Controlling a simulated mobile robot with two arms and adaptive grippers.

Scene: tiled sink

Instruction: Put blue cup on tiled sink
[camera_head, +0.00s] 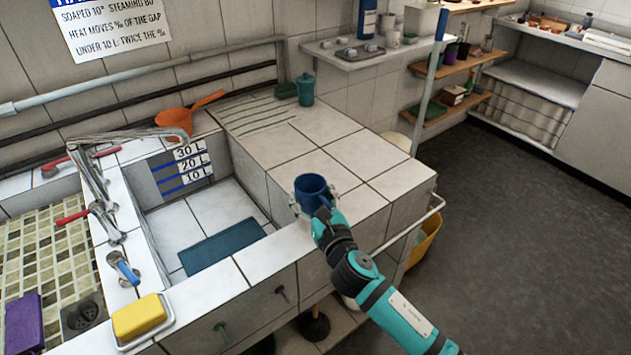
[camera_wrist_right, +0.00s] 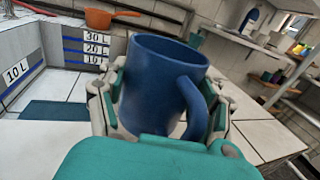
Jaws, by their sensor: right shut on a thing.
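The blue cup (camera_head: 312,190) is upright in my right gripper (camera_head: 318,205), at the front part of the tiled sink's (camera_head: 318,122) right-hand top. In the right wrist view the cup (camera_wrist_right: 155,85) fills the middle, its handle toward the camera's right. The fingers of the right gripper (camera_wrist_right: 160,110) are shut around it from both sides. I cannot tell whether the cup's base touches the tiles. My left gripper is not in view.
The basin with a dark blue mat (camera_head: 222,246) lies left of the cup. A faucet (camera_head: 98,190), an orange pan (camera_head: 175,120), a teal canister (camera_head: 305,90) and a yellow sponge (camera_head: 138,316) are on the sink. Bare tiles lie behind the cup. A metal rail (camera_head: 412,228) runs along the right side.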

